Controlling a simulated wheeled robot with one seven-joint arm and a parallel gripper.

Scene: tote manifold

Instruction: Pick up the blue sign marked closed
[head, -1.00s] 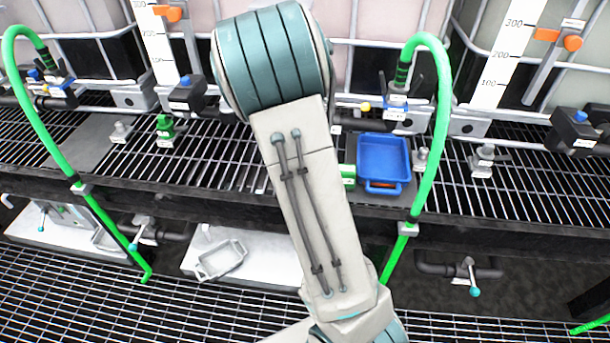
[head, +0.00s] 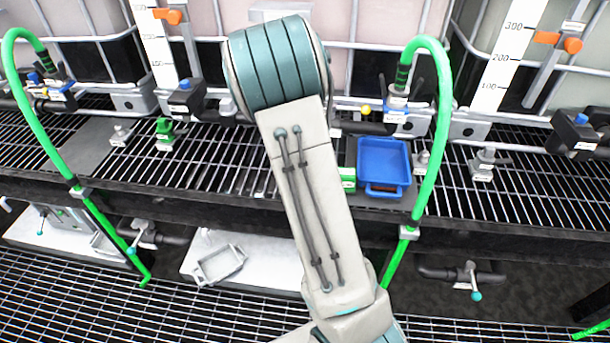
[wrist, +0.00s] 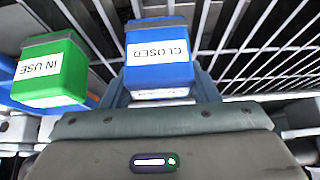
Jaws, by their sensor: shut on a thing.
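The blue sign marked closed (wrist: 158,62) is in the middle of the wrist view, a small block with a white label reading CLOSED. My gripper (wrist: 158,92) is shut on it, with a finger at each side. In the head view my arm covers both the gripper and the blue sign. Whether the sign is clear of the surface beneath it, I cannot tell.
A green sign reading IN USE (wrist: 48,72) stands close at the left in the wrist view; it also shows beside my arm (head: 348,178). A blue tray (head: 385,190) sits on the grated shelf, near a green hose (head: 441,130). Pipes and valves line the back.

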